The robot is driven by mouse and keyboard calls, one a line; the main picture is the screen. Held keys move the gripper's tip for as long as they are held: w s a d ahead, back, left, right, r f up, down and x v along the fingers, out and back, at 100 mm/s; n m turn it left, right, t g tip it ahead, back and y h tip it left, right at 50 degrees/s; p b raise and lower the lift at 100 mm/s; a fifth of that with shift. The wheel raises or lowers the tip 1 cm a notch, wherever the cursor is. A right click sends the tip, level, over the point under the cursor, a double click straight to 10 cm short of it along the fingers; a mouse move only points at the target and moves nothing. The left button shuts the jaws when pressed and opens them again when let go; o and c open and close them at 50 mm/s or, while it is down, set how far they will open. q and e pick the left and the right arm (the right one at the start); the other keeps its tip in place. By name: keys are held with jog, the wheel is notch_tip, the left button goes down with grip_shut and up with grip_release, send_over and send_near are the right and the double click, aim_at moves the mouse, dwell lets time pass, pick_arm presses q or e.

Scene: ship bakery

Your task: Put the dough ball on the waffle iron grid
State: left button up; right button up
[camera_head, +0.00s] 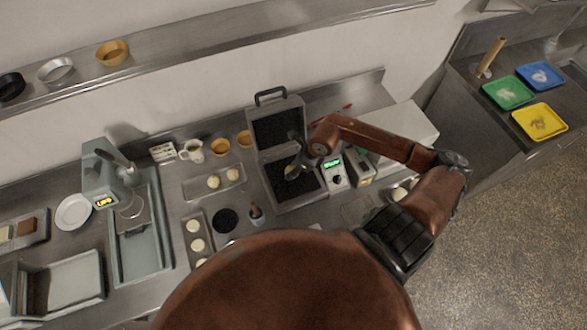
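The waffle iron (291,201) stands open near the middle of the counter, its lid raised at the back and its dark lower grid (305,185) facing up. My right arm reaches in from the right, and my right gripper (296,164) is over the left part of this grid. My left gripper is not in view.
More pale balls lie on a tray (194,219) and another tray (202,191) left of the iron. A brush cup (256,215) stands close by. A control box with a green display (333,163) is right of the grid. A grey machine (101,169) stands left.

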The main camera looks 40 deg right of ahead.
jog(key=shift+f, duration=0.4)
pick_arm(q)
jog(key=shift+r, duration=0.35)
pick_arm(e)
jog(key=shift+f, duration=0.2)
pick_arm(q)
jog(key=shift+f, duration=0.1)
pick_arm(e)
jog(key=shift+f, duration=0.15)
jog(key=o, duration=1.2)
jog(key=shift+c, duration=0.2)
pick_arm(q)
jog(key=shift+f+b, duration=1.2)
jog(key=shift+b, duration=0.05)
pick_arm(e)
jog(key=v, duration=1.2)
